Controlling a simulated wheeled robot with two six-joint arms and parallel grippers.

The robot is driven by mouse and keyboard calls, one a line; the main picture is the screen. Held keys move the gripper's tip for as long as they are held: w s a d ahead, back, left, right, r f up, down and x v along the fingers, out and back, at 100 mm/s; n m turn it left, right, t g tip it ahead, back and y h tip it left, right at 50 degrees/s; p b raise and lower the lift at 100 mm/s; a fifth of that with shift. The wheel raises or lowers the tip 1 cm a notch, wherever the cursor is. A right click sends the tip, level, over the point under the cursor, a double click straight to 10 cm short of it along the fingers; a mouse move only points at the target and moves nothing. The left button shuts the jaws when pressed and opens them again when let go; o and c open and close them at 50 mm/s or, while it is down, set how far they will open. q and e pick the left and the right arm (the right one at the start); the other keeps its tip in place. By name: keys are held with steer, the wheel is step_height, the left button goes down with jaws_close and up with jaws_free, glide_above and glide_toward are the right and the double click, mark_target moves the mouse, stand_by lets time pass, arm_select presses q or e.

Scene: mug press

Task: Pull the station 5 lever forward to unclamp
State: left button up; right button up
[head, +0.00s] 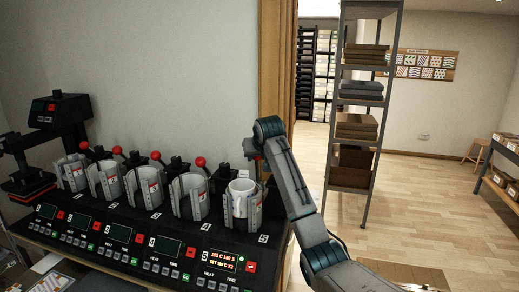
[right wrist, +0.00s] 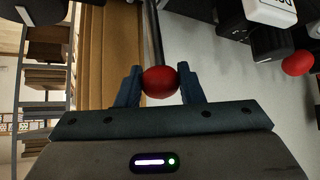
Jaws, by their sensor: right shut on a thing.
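The mug press (head: 150,240) has several stations in a row, each with a clamp and most with a red-knobbed lever behind. Station 5 is at the right end, with a white mug (head: 241,188) inside its grey clamp (head: 256,210) and a lit display (head: 222,259). My right gripper (head: 252,150) is behind and above this clamp. In the right wrist view, its fingers are shut on the red knob (right wrist: 160,82) of the station 5 lever, whose dark rod (right wrist: 153,35) runs upward in the picture. In the head view the knob is mostly hidden. My left gripper is out of view.
The station 4 lever knob (head: 200,162) stands to the left of my right gripper. A flat press (head: 45,150) is at the far left. A wooden door frame (head: 276,60) and a shelf rack (head: 360,110) are to the right, with open floor beyond.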

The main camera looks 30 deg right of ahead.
steer(key=shift+s+a+f, duration=0.15)
steer(key=shift+s+a, duration=0.3)
steer(key=shift+a, duration=0.1)
steer(key=shift+s+a, duration=0.1)
steer(key=shift+s+a+f, duration=0.35)
steer(key=shift+s+a, duration=0.25)
steer(key=shift+a, duration=0.1)
steer(key=o, duration=0.7)
steer(key=shift+r, duration=0.15)
step_height(320, 180, up, 6)
steer(key=s, duration=0.1)
steer(key=shift+s+a, duration=0.15)
steer(key=shift+a, duration=0.1)
steer(key=shift+r, duration=0.2)
